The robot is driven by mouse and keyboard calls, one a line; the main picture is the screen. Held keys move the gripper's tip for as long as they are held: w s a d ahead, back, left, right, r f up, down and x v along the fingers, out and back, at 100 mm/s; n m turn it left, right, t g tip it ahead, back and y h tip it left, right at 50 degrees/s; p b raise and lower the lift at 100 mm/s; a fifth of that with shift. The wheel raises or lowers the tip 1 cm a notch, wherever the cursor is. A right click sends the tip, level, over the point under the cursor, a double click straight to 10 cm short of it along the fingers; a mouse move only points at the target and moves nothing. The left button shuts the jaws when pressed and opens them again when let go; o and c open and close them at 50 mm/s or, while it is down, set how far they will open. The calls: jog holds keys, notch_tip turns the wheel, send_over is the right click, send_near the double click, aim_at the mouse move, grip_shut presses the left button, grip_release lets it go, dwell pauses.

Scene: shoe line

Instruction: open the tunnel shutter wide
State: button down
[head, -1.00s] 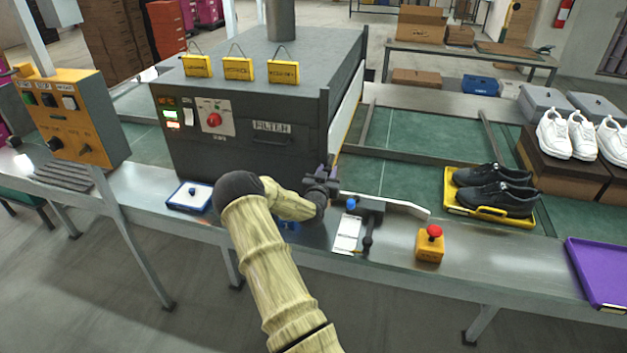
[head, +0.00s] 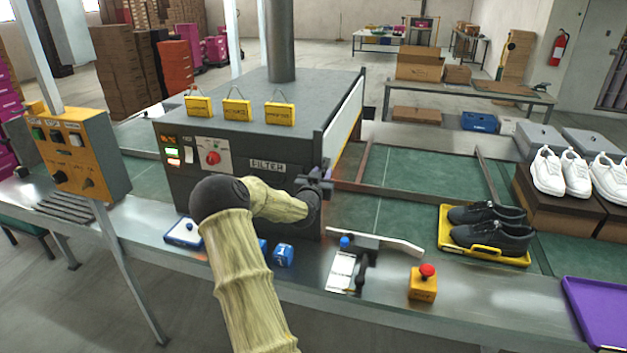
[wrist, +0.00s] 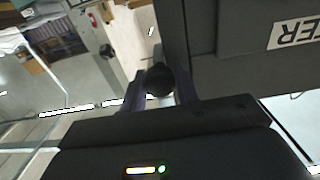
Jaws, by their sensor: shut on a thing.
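The tunnel (head: 240,190) is a dark grey box over the line with a FILTER label on its front. Its shutter, a pale panel with a yellow edge (head: 342,122), is on the right end, seen at a steep slant. A warm orange glow shows low at that end, so it looks partly open. My gripper (head: 318,180) is at the tunnel's front right corner, below the level of the label. In the wrist view my gripper (wrist: 158,90) is shut on a round black knob (wrist: 158,79). How the knob joins the shutter is hidden.
Right of the tunnel, a yellow tray (head: 455,245) with black shoes lies on the green belt (head: 400,180). A red stop button on a yellow box (head: 423,283) and a clipboard-like white sheet (head: 341,270) are on the front ledge. Three yellow signs (head: 237,112) stand on the tunnel.

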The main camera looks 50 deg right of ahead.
jog(key=shift+r, duration=0.1)
jog(key=c, duration=1.1)
grip_release()
jog(key=shift+o, duration=0.2)
jog(key=shift+a, duration=0.1)
jog(key=b+v, duration=0.3)
jog(key=v, duration=1.4)
jog(key=shift+a, duration=0.2)
